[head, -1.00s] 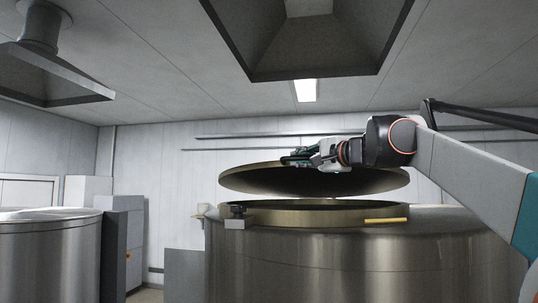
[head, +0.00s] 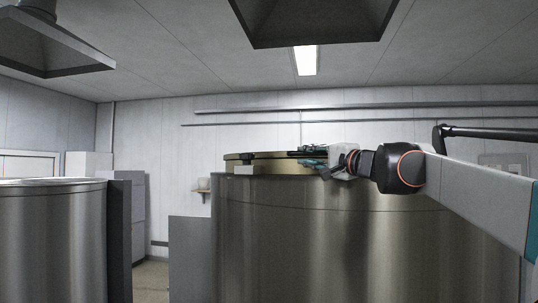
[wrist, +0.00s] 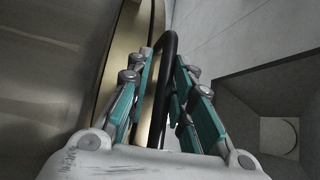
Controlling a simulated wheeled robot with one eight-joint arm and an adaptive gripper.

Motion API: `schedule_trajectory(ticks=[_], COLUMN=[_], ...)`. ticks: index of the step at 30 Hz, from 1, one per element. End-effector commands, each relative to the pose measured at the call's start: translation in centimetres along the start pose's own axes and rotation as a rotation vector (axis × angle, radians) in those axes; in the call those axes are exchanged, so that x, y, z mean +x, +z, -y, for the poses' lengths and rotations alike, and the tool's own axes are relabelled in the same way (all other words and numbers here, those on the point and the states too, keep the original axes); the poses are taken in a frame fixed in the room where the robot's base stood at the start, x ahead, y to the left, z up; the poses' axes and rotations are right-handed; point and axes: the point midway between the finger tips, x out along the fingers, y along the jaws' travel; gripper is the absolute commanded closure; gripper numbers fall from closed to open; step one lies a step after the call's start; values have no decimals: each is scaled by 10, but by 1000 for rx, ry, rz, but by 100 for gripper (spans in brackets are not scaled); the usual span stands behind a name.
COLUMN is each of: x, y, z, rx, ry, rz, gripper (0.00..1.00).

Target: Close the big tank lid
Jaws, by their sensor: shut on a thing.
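The big steel tank (head: 285,250) fills the centre and right of the head view. Its brass-coloured lid (head: 268,156) lies edge-on and flat at the top of the tank, with no clear gap visible on the left side. My gripper (head: 314,158) is at the front of the lid. In the wrist view my gripper (wrist: 165,62) is shut on the black lid handle (wrist: 168,40), which runs between its green-padded fingers. The lid's right part is hidden behind my gripper and arm.
Another steel tank (head: 50,240) stands at the left, with grey cabinets (head: 128,210) beside it. A grey panel (head: 190,258) stands just left of the big tank. An extractor hood (head: 312,22) hangs above. A strip of floor (head: 150,278) is clear between the tanks.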

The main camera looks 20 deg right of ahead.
Motion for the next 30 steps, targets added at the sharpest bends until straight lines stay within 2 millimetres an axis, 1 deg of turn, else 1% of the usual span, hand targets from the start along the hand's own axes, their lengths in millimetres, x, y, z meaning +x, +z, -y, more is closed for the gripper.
schedule_trajectory(ticks=[1, 3, 4, 5, 23, 26, 30], x=[-1, -1, -1, -1, 0, 2, 5], y=[1, 1, 1, 1, 0, -1, -4], z=[-9, -9, -9, -9, -3, 6, 30], rx=[-13, -13, -13, -14, -9, -9, -9], ry=[12, 12, 13, 13, 10, 9, 9], rz=[3, 3, 3, 3, 2, 2, 2], gripper=[100, 100, 72, 67, 67, 67, 67])
